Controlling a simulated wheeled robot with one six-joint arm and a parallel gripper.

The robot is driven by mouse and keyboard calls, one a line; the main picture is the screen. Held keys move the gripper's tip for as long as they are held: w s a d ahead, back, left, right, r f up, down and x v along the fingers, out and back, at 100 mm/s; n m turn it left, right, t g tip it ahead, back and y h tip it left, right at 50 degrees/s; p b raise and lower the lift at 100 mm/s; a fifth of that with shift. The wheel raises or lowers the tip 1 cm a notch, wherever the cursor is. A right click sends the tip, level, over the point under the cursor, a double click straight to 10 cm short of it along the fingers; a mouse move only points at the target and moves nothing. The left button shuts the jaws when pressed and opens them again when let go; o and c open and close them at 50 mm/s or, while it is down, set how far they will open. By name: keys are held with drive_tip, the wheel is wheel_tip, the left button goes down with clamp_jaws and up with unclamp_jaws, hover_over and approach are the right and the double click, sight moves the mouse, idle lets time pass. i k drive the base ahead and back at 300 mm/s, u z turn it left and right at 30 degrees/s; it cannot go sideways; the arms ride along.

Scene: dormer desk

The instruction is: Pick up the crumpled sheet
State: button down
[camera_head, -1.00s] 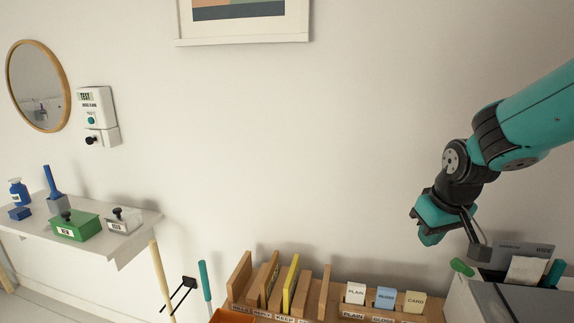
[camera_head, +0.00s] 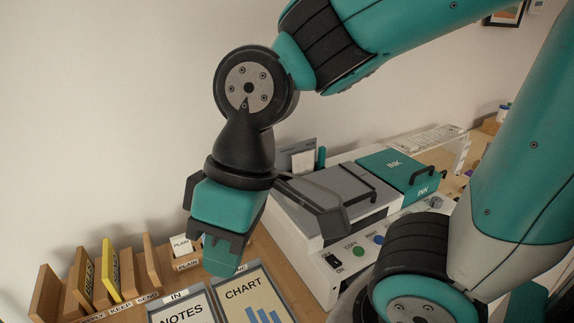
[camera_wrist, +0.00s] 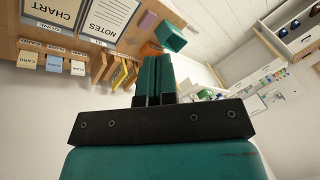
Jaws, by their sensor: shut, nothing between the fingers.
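I cannot make out a crumpled sheet in either current view. My gripper (camera_head: 222,262) is teal and black and points down in the head view. It appears in front of the desk, close to the NOTES tray and the CHART tray. In the wrist view my gripper's fingers (camera_wrist: 154,72) are together with nothing between them.
The NOTES tray (camera_head: 184,311) and CHART tray (camera_head: 256,292) lie at the front of the desk. A wooden sorter (camera_head: 104,281) stands left, a white machine (camera_head: 316,265) right. The wrist view shows a teal container (camera_wrist: 171,38) and an orange tray (camera_wrist: 150,50).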

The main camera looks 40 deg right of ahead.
sight(303, 163)
drive_tip(key=z, duration=0.05)
drive_tip(key=k, duration=0.5)
drive_tip(key=u, duration=1.2)
drive_tip(key=k, duration=0.6)
drive_tip(key=z, duration=1.2)
drive_tip(key=i, duration=0.95)
drive_tip(key=u, duration=0.05)
